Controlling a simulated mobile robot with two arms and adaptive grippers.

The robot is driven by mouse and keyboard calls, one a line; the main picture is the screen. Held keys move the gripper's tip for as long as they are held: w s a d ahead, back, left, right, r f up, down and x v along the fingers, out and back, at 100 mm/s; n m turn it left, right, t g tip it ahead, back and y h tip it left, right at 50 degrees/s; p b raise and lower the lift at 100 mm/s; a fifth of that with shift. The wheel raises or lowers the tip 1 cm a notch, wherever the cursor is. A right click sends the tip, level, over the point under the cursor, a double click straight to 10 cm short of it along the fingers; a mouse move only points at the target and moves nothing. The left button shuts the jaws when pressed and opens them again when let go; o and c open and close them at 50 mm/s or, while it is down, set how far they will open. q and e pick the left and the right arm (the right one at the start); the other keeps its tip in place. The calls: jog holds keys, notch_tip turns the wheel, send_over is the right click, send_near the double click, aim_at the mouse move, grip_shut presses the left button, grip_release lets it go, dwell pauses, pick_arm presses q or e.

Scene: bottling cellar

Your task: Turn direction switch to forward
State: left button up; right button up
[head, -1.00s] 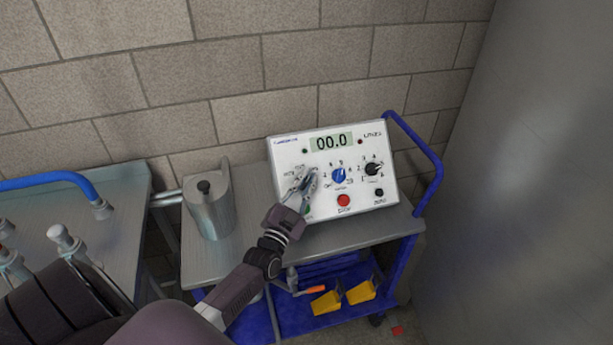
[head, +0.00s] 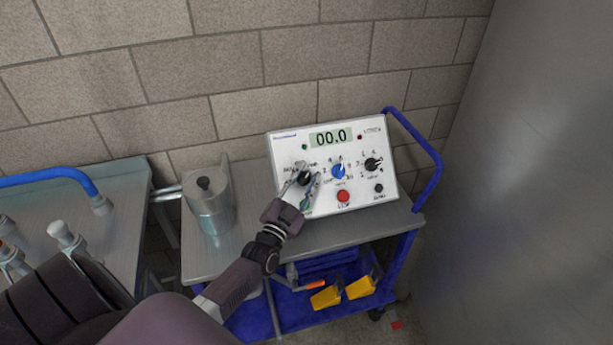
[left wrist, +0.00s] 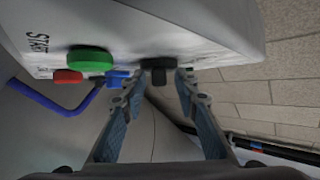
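The white control box (head: 290,150) stands on a grey-topped cart, its display reading 00.0. The black switch knob at its left (head: 304,177), apparently the direction switch, has small labels around it that I cannot read. My left gripper (head: 303,184) is at this knob, its fingers spread on either side. In the left wrist view the black knob (left wrist: 158,70) sits between the fingertips (left wrist: 160,82), which are apart and do not clearly press on it. The knob's pointer direction is not clear. My right gripper is not in view.
The box also has a blue knob (head: 338,171), another black knob (head: 373,164), a red button (head: 343,196) and a green button (left wrist: 90,59) close to the left fingers. A metal jug (head: 210,205) stands left on the cart (head: 255,225). A brick wall is behind.

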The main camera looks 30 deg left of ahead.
pick_arm(q)
jog(key=v, duration=1.2)
